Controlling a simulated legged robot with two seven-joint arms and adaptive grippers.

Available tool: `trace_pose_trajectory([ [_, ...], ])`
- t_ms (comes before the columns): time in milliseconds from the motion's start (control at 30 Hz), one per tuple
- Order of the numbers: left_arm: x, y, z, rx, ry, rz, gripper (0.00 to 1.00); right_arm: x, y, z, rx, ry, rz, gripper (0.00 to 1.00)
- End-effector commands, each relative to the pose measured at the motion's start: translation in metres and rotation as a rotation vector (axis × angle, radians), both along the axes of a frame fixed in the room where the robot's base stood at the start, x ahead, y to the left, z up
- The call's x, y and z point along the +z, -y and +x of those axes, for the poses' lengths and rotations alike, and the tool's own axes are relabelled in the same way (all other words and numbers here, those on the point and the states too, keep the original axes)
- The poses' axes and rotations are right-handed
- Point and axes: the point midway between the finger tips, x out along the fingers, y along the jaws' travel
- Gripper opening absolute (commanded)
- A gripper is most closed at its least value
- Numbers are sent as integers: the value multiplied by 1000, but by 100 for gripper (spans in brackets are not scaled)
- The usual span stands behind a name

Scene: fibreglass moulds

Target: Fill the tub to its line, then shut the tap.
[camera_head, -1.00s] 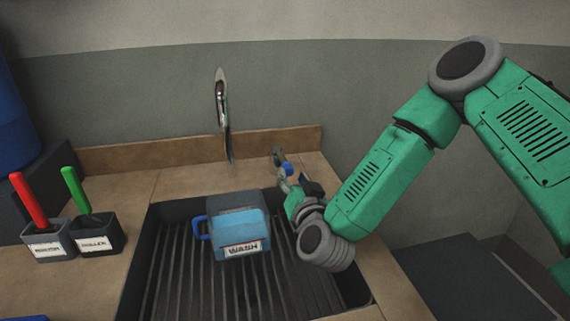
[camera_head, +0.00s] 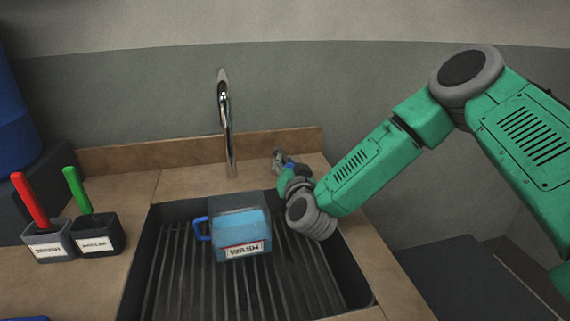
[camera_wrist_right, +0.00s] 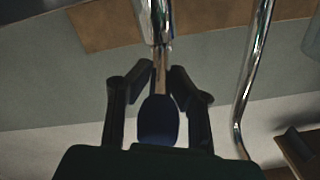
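The tub (camera_head: 240,248), labelled WASH and with a blue handle, stands in the sink. Blue water shows in it below the rim; I cannot make out a fill line. The chrome tap (camera_head: 225,110) rises behind the sink. Its blue-ended lever (camera_head: 289,163) is to the right of the spout, partly hidden by my right gripper (camera_head: 283,165). In the right wrist view the gripper (camera_wrist_right: 161,72) has one finger on each side of the lever's metal stem, with the dark blue end (camera_wrist_right: 158,122) between them. Whether the fingers press on it is unclear. My left gripper is out of view.
The ribbed dark sink (camera_head: 180,285) has free room around the tub. Two small labelled holders, one with a red-handled tool (camera_head: 29,200) and one with a green-handled tool (camera_head: 76,190), stand on the counter (camera_head: 190,182) at left. A blue drum (camera_head: 15,120) is behind them.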

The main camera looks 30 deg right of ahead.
Motion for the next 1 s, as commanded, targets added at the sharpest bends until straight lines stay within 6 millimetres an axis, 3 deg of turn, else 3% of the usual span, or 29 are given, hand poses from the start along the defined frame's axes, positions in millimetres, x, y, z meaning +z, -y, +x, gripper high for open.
trace_pose_trajectory([
  [167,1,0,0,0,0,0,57,0,2,-1,29,0,-3,0],
  [533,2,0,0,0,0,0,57,-1,21,-3,278,-2,-1,0],
  [900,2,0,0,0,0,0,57,-2,22,-3,303,-4,-1,0],
  [933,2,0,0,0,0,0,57,-2,22,-3,303,-4,-1,23],
  [967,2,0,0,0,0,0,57,-2,22,-3,303,-5,-1,33],
  [1000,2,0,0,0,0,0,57,-2,22,-3,302,-5,-1,37],
])
